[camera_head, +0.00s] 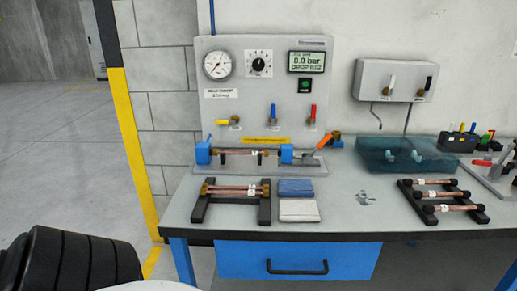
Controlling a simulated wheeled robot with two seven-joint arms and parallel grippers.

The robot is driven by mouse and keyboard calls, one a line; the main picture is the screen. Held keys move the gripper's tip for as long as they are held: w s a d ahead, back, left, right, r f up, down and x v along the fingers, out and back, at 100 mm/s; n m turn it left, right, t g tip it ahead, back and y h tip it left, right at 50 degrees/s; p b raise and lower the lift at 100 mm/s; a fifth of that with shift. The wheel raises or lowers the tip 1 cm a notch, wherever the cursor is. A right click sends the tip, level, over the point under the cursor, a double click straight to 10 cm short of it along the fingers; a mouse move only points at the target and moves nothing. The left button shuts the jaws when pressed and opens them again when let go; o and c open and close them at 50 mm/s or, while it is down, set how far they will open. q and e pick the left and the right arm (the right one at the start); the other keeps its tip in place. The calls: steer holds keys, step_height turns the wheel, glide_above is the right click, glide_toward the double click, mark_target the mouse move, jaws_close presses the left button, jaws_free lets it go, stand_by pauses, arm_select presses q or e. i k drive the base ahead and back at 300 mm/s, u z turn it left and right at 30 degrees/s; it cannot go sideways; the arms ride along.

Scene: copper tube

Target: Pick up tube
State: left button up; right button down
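Copper tubes (225,192) with white labels lie side by side across a black rack (264,209) on the left of the workbench. Three more copper tubes (455,208) lie across a second black rack (408,193) on the right. Another tube (235,152) lies level between the blue clamps (203,153) of the test rig at the back. Neither of my grippers is in view, and nothing touches the tubes on the racks.
A blue cloth (296,187) and a white cloth (299,210) lie right of the left rack. A clear blue tank (375,157) and a tool holder (458,142) stand behind. The grey bench top (345,205) is mostly clear between the cloths and right rack. A blue drawer (345,260) is shut below.

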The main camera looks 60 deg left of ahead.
mark_target(215, 151)
steer(key=k, duration=0.4)
steer(key=z, duration=2.45)
steer(key=k, duration=3)
steer(key=u, duration=2)
